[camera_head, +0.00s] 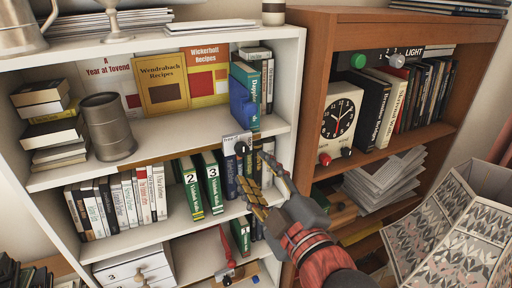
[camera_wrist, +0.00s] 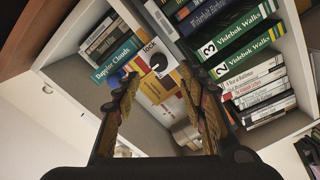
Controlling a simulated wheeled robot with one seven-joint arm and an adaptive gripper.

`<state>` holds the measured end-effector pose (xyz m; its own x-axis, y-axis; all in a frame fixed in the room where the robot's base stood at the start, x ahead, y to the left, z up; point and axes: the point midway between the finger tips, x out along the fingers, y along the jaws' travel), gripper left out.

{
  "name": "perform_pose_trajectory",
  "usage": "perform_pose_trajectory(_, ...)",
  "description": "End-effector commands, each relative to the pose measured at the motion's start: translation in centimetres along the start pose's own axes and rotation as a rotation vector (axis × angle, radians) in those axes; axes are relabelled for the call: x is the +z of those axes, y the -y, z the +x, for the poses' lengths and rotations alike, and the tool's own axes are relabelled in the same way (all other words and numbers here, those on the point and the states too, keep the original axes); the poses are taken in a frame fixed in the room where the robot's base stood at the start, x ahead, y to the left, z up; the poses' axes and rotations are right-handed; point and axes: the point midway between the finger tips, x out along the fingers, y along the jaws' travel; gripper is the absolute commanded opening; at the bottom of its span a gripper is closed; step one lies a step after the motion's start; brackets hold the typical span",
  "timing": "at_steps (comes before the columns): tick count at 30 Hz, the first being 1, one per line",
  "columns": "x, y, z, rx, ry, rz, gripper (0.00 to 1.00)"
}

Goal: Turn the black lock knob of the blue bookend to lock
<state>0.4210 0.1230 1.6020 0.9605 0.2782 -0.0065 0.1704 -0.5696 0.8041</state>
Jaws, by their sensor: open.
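The blue bookend (camera_head: 243,108) stands at the right end of the white bookcase's upper shelf, beside upright books. A pale plate (camera_wrist: 152,47) marked "lock" carries the black lock knob (camera_wrist: 158,60). In the head view the knob (camera_head: 240,147) shows at the shelf's front edge, below the blue bookend. My gripper (camera_head: 256,170) is open and empty, reaching toward the plate from the lower right. In the wrist view the knob shows between and beyond the fingertips of my gripper (camera_wrist: 158,76), apparently apart from them. The knob's exact turn position is hard to tell.
Green binders (camera_head: 200,184) and other books stand on the shelf below, close to my gripper. A brown bookcase (camera_head: 395,148) with a clock (camera_head: 338,122) stands to the right. A patterned lampshade (camera_head: 450,235) is at the lower right. Space in front of the plate is clear.

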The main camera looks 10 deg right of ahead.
Motion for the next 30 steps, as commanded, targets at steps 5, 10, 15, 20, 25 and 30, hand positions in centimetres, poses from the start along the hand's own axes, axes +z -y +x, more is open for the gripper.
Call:
perform_pose_trajectory(5,0.0,-0.2,0.5,0.007,-0.001,-0.050,0.42)
perform_pose_trajectory(10,0.0,-0.1,2.6,0.004,0.001,-0.050,0.42)
perform_pose_trajectory(15,-0.1,-0.2,5.0,0.004,0.000,-0.049,0.42)
perform_pose_trajectory(20,-0.1,-0.3,6.8,0.005,-0.001,-0.048,0.42)
perform_pose_trajectory(25,-0.1,-0.3,7.6,0.006,-0.002,-0.047,0.42)
perform_pose_trajectory(30,-0.1,-0.2,7.8,0.006,-0.002,-0.047,0.42)
